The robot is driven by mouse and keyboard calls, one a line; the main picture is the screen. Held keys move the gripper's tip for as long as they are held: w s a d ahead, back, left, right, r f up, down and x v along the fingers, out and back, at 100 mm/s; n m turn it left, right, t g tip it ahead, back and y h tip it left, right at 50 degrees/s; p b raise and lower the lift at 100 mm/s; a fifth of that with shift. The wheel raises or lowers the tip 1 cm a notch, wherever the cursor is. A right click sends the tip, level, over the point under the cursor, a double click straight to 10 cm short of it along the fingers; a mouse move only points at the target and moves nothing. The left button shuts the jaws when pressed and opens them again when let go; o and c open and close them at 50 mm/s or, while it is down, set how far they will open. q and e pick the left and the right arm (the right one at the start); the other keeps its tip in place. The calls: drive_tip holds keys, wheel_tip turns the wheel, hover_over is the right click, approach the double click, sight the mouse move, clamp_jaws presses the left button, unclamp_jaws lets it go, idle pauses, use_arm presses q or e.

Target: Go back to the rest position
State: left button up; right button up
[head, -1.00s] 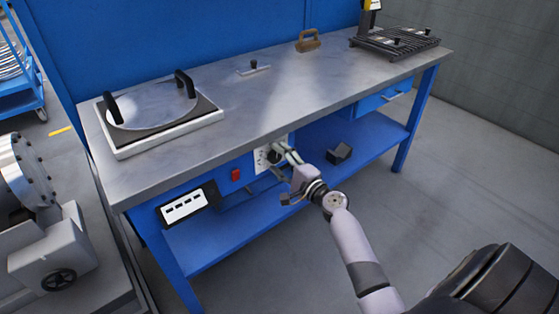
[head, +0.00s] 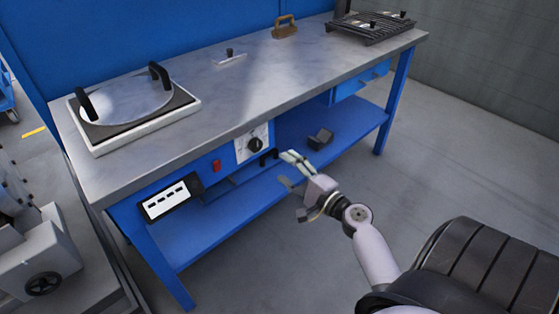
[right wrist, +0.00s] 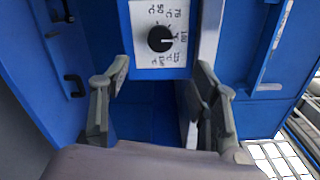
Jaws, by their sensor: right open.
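My right gripper (head: 289,170) is open and empty in front of the workbench, a little to the right of and below the dial panel. The panel (head: 241,151) is white with a black knob (head: 255,144). In the right wrist view the knob (right wrist: 160,39) shows beyond and between the open fingers (right wrist: 158,95), apart from them. Its pointer is near the 180 or similar mark; the small print is hard to read. My left gripper is not in view.
The blue workbench has a grey top (head: 240,100). On it are a framed round plate with two black handles (head: 125,100), a small handled piece (head: 229,58), a brown handle tool (head: 285,27) and a black rack (head: 370,27). A machine (head: 40,250) stands at left. Floor at right is clear.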

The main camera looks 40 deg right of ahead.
drive_tip(key=shift+s, duration=0.1)
idle(0.5)
drive_tip(key=s+a+f+n+g+y, duration=0.1)
drive_tip(key=s+a+f+n+g, duration=0.35)
drive_tip(key=f, duration=0.55)
drive_tip(key=s+a+f+n+g, duration=0.35)
drive_tip(key=a+f+n, duration=0.2)
drive_tip(key=f, duration=0.45)
drive_tip(key=s+a+f+n+g+y, duration=0.1)
drive_tip(key=s+a+f+n+g, duration=0.4)
drive_tip(key=f, duration=0.6)
drive_tip(key=s+a+f+n+g+h+p, duration=0.1)
drive_tip(key=s+a+f+n+g+h, duration=0.1)
drive_tip(key=s+f+n, duration=0.35)
drive_tip(key=s+a+f+n+g+h, duration=0.1)
drive_tip(key=s+f+n, duration=0.15)
drive_tip(key=s, duration=0.55)
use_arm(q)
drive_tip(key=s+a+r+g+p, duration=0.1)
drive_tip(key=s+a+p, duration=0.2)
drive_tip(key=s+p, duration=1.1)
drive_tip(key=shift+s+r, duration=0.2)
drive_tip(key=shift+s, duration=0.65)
use_arm(e)
drive_tip(key=s+d+r+g, duration=0.1)
drive_tip(key=s+d, duration=0.1)
drive_tip(key=s, duration=1.2)
drive_tip(key=shift+s+d, duration=0.2)
drive_tip(key=shift+d, duration=0.2)
